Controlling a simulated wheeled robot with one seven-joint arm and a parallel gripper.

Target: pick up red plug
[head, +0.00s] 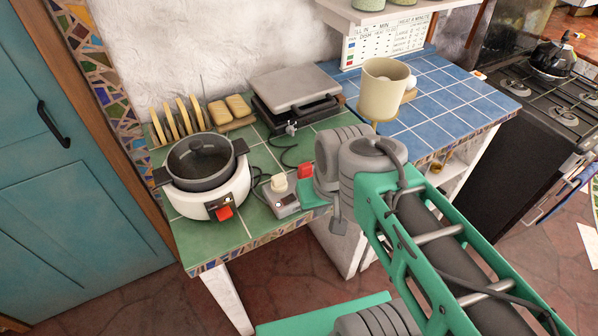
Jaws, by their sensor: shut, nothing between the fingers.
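A small red block (305,171), which looks like the red plug, is on the green-tiled counter (205,245), just left of my grey wrist joints. Its lower part is partly hidden by a teal piece, and I cannot tell if it touches my arm. My gripper (337,222) shows only in part below the wrist, near the counter's front edge, to the right of and below the red block. It is shut and empty; most of it is hidden by my arm.
Left of the red block is a grey box (284,204) with a cream plug (279,183) and dark cables. A white cooker (184,204) with a red lever (224,212) stands further left. Behind are a grill (293,90), bread slices (229,107) and a cream pot (383,90).

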